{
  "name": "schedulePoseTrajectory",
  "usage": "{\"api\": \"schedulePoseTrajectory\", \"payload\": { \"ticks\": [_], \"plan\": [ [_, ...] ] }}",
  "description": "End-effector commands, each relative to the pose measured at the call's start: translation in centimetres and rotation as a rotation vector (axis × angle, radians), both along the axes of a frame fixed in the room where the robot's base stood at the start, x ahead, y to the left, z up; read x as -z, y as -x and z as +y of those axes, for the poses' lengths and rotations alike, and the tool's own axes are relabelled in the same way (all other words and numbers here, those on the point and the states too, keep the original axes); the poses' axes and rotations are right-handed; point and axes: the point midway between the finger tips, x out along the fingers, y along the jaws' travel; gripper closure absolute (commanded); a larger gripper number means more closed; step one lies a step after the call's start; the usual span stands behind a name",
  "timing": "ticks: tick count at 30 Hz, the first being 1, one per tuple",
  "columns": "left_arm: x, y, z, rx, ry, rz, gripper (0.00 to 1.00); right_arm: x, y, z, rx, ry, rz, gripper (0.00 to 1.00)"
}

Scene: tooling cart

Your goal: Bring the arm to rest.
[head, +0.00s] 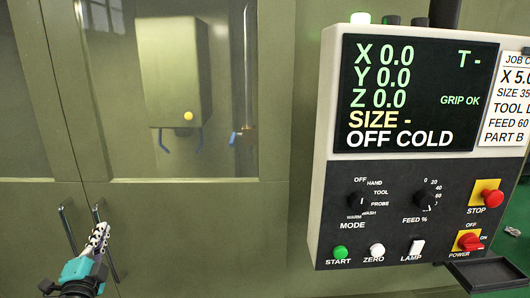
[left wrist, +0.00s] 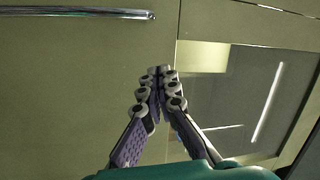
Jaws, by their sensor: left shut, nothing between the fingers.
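My left gripper (head: 99,236) is at the lower left of the head view, in front of the machine's door handles. Its fingers are shut with nothing between them. In the left wrist view its two fingers (left wrist: 160,75) meet at the tips, and a green door panel lies behind them. My right gripper is in neither view.
A green machine enclosure (head: 275,230) with windowed doors fills the left. Two upright door handles (head: 68,228) are close by my left gripper. A control panel (head: 330,190) stands at the right, its screen (head: 415,95) reading "OFF COLD". A small black tray (head: 487,272) juts out below it.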

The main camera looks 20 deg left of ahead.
Motion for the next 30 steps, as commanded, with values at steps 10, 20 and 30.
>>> {"api": "schedulePoseTrajectory", "payload": {
  "ticks": [10,20,30],
  "plan": [
    [9.3,-4.7,-14.7,-0.081,0.778,-0.065,1.0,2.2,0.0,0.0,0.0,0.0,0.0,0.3],
    [22.5,0.0,-33.8,-0.076,1.32,0.399,1.0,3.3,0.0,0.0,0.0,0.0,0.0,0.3],
    [25.3,3.5,-39.4,-0.074,1.426,0.59,1.0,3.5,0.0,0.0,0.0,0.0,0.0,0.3]
  ]
}}
